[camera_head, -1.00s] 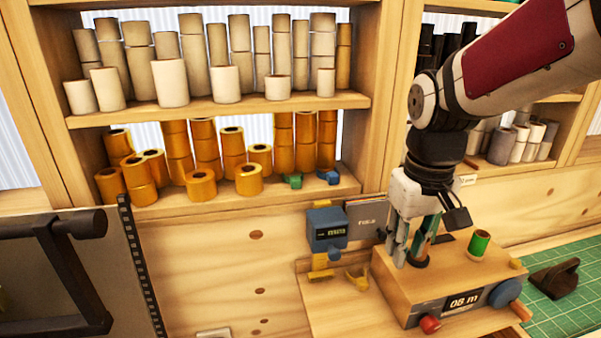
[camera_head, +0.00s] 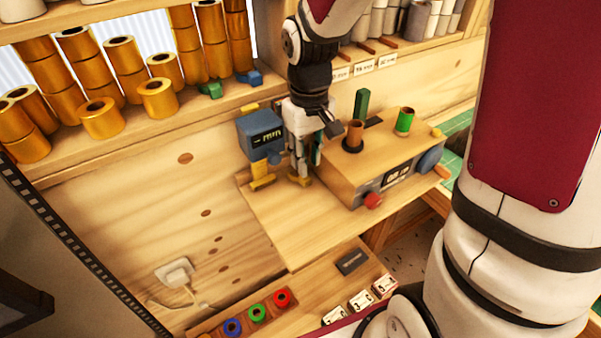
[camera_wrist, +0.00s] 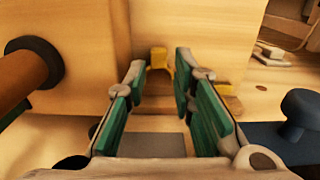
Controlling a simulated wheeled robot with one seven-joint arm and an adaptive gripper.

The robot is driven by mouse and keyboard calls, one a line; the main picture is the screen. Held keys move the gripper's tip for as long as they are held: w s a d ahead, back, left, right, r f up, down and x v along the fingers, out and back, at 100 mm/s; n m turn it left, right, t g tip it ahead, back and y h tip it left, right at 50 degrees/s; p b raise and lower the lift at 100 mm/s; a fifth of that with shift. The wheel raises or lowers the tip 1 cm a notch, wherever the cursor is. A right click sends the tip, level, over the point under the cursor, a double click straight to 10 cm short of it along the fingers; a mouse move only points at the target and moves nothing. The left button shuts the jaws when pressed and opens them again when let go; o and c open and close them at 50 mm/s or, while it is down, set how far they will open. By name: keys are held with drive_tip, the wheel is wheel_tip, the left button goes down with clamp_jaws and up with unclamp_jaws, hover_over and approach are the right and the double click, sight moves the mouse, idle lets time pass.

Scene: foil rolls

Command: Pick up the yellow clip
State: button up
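The yellow clip (camera_head: 304,181) sits low on the wooden bench, at the lower end of my gripper in the head view and mostly hidden by it. In the wrist view the clip (camera_wrist: 158,59) shows beyond and between the tips of the two green-padded fingers. My gripper (camera_wrist: 158,70) is open, with a clear gap between the pads. In the head view my gripper (camera_head: 302,172) points down between the blue device and the wooden box. I cannot tell whether a finger touches the clip.
The blue device (camera_head: 259,135) on a yellow base stands close at the left. The wooden box (camera_head: 375,155) with a knob, a display and a green spool (camera_head: 404,121) is close at the right. Bare bench (camera_head: 300,230) lies in front. Gold rolls (camera_head: 157,98) line the shelf.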

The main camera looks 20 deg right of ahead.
sight(308, 180)
drive_tip(key=shift+s+d+f+p, duration=0.1)
drive_tip(key=shift+f+p, duration=0.25)
drive_tip(key=shift+f, duration=2.65)
drive_tip(key=c, duration=0.4)
